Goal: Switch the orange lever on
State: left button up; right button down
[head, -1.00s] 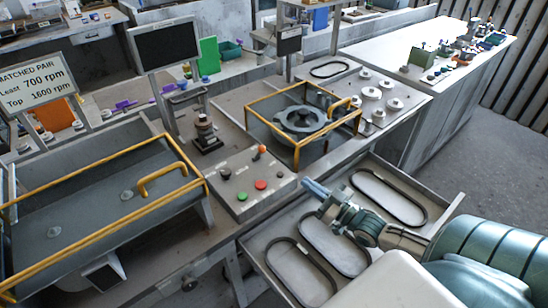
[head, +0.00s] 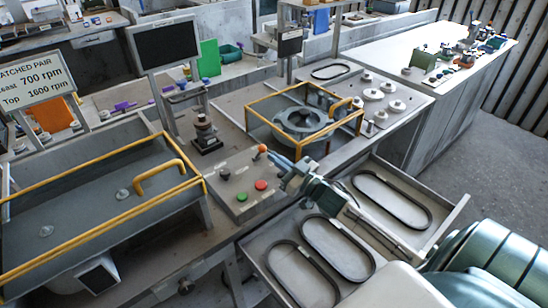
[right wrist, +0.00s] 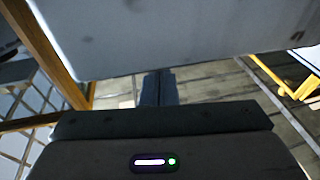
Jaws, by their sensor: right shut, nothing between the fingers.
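The orange lever (head: 262,149) stands on the grey control panel (head: 231,187), its orange knob up and its short stem slanting up to the right. My right gripper (head: 271,156) is shut and empty, its blue-grey fingertips just right of the knob. I cannot tell whether they touch it. In the right wrist view the closed fingers (right wrist: 157,88) point forward and the lever cannot be made out. My left gripper is not in view.
A green button (head: 242,197), a red button (head: 261,185) and a dark knob (head: 225,174) share the panel. A yellow-framed blower housing (head: 318,149) stands close behind my right gripper. A yellow-railed bay (head: 90,205) lies left. A drawer with oval rings (head: 459,203) is below my arm.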

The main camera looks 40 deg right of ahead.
jog(key=shift+w+a+r+p, duration=0.2)
jog(key=shift+w+p, duration=0.2)
jog(key=shift+w, duration=0.2)
jog(key=shift+d, duration=0.1)
